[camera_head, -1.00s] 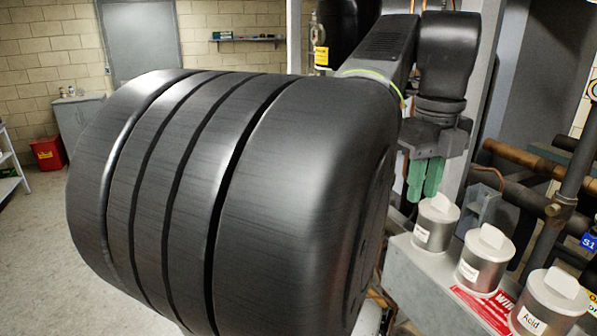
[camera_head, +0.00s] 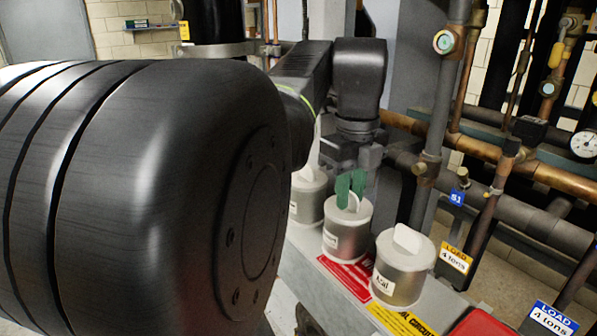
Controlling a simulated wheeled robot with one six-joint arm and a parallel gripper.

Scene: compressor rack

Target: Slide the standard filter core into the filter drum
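Three silver filter cores with white top tabs stand in a row on a grey ledge (camera_head: 294,238). The right core (camera_head: 402,270) is labelled "Acid". The labels of the middle core (camera_head: 346,239) and the left core (camera_head: 309,202) are too small to read, so I cannot tell which is standard. My gripper (camera_head: 350,190) points down with green fingers. They overlap the middle core's tab in the picture; whether they touch it or hang behind it is unclear. The finger gap is seen too obliquely to judge. I cannot identify the filter drum.
My own large black arm link covers the left. A dark cylinder (camera_head: 213,18) stands at the back. Pipes (camera_head: 500,156) with gauges (camera_head: 584,143) run behind and right of the ledge. Red and yellow labels (camera_head: 400,318) lie along the ledge.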

